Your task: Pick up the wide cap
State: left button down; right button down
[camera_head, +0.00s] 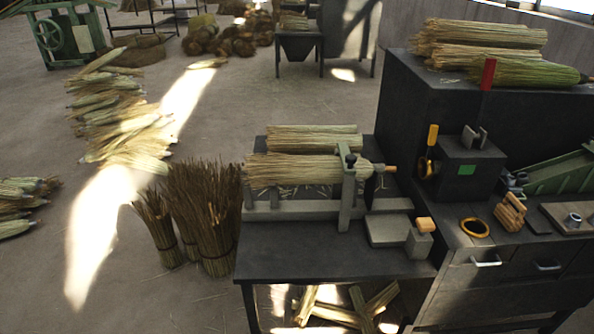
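No object shows clearly as the wide cap. A flat yellow-orange ring (475,227) with a dark middle lies on the dark workbench at the right, and it is the widest round piece there. A smaller grey ring (573,218) sits on a board farther right. I cannot tell whether either is the cap. Neither of my grippers is in view.
A straw bundle (300,170) lies in a clamp fixture (346,205) on the left table. A wooden-handled tool (510,211) lies right of the yellow ring. Drawer handles (486,262) protrude at the front.

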aim_at(574, 221)
jog(key=z, duration=1.55)
jog(key=i+j+u, duration=0.25)
jog(key=i+j, duration=0.95)
jog(key=j, duration=0.15)
